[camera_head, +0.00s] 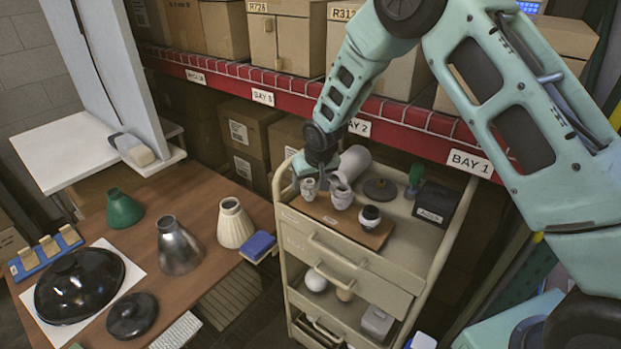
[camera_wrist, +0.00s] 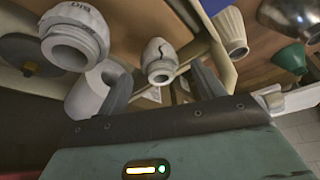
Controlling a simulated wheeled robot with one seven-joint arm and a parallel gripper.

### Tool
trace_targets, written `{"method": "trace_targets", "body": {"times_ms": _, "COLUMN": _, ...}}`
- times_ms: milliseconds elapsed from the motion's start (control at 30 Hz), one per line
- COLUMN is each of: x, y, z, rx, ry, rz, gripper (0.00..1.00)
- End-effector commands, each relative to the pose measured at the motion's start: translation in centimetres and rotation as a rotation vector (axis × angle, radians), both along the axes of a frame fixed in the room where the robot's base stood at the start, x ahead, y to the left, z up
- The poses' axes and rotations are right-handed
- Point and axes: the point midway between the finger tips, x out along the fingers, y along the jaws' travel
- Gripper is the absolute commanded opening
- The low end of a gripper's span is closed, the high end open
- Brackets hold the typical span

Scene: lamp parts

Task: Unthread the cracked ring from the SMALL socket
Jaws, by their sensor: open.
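The small socket (camera_head: 308,189) is a pale, whitish piece standing at the left end of a brown board on the cart top. In the wrist view the small socket (camera_wrist: 160,72) shows its round open end, and a dark crack line runs across the pale ring (camera_wrist: 158,48) around it. My gripper (camera_head: 322,182) is low over the board beside the small socket. In the wrist view my gripper (camera_wrist: 160,82) has its two dark fingers apart, with the small socket seen between them. I cannot tell whether they touch it.
A bigger white socket (camera_head: 341,196), lettered BIG (camera_wrist: 75,30) in the wrist view, stands close by. A black-topped socket (camera_head: 370,217) stands to its right. Lampshades (camera_head: 235,222) stand on the left table.

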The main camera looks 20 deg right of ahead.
Motion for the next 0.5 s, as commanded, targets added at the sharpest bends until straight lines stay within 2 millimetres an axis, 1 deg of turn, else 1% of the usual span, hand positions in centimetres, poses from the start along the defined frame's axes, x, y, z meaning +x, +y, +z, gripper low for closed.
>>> {"method": "trace_targets", "body": {"times_ms": 200, "x": 0.47, "y": 0.04, "z": -1.21, "rx": 0.0, "ry": 0.0, "rz": 0.0, "gripper": 0.68}}
{"method": "trace_targets", "body": {"times_ms": 467, "x": 0.51, "y": 0.04, "z": -1.35, "rx": 0.0, "ry": 0.0, "rz": 0.0, "gripper": 0.68}}
{"method": "trace_targets", "body": {"times_ms": 500, "x": 0.51, "y": 0.03, "z": -1.35, "rx": 0.0, "ry": 0.0, "rz": 0.0, "gripper": 0.65}}
